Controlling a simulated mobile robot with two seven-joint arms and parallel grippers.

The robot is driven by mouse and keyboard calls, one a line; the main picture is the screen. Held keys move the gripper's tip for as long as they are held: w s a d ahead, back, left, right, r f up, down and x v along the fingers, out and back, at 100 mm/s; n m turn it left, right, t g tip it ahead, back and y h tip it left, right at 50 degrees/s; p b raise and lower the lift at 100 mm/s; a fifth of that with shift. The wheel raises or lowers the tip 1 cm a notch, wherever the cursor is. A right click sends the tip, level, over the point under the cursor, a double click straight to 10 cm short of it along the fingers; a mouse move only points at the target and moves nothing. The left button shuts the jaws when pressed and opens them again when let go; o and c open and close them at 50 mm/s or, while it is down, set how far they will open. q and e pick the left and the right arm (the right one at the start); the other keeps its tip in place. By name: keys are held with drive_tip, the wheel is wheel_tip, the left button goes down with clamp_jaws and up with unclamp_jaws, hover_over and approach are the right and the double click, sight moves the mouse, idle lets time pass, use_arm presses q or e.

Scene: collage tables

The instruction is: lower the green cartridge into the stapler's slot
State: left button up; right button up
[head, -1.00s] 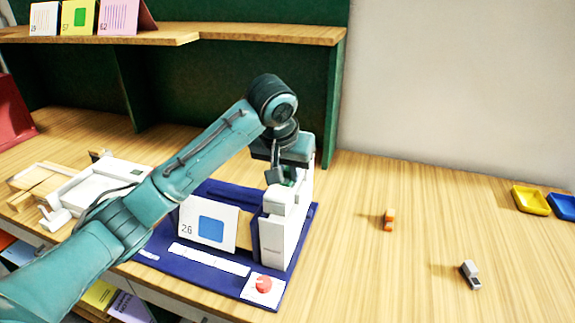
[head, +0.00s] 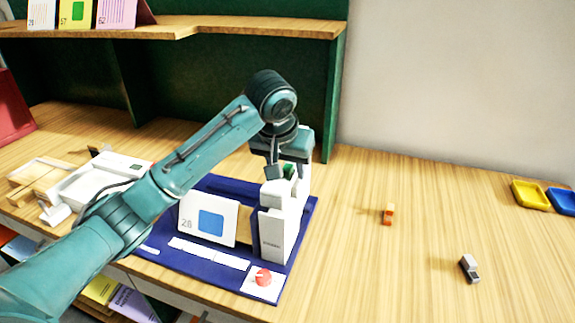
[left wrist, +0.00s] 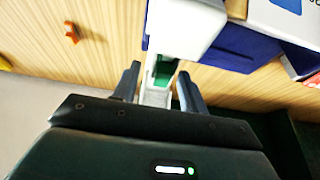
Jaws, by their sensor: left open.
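The stapler (head: 283,225) is a tall white device on a dark blue mat, and its top also shows in the left wrist view (left wrist: 185,28). The green cartridge (head: 289,170) shows as a small green patch at the stapler's top; in the left wrist view it (left wrist: 163,70) lies between the fingers, by a white channel. My left gripper (head: 285,172) is over the stapler's top, its fingers (left wrist: 160,84) open on either side of the channel. How deep the cartridge sits in the slot is hidden. My right gripper is not in view.
A shelf (head: 250,28) overhangs behind.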

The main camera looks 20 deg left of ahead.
use_arm(q)
drive_tip(key=shift+r, duration=0.1)
drive_tip(key=shift+s+r, duration=0.1)
drive_tip(key=shift+r, duration=0.25)
drive_tip(key=p+v, duration=0.1)
drive_tip(key=v, duration=1.1)
drive_tip(key=shift+s, duration=0.15)
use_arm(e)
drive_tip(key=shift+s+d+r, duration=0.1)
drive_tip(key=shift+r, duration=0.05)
use_arm(q)
drive_tip(key=shift+r, duration=0.1)
